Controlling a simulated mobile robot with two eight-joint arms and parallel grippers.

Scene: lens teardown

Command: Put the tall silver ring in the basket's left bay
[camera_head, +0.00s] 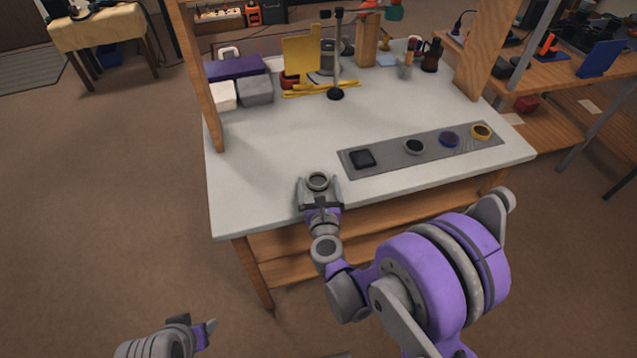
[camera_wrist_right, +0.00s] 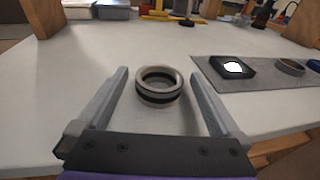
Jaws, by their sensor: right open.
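A silver ring (camera_wrist_right: 160,86) with a dark band stands upright on the white table, near its front edge. It also shows in the head view (camera_head: 318,180). My right gripper (camera_head: 319,184) is open, with one finger on each side of the ring. In the right wrist view there is a clear gap between the ring and both fingers. My left gripper (camera_head: 204,330) is low at the bottom left of the head view, away from the table; its jaws are not clear. I cannot make out a basket with bays in either view.
A grey mat (camera_head: 388,160) to the right holds a black square part (camera_head: 362,159), a grey ring (camera_head: 414,146), a blue ring (camera_head: 449,139) and a yellow ring (camera_head: 481,131). Boxes (camera_head: 256,90) and a lamp stand (camera_head: 336,94) are at the back. Wooden posts flank the table.

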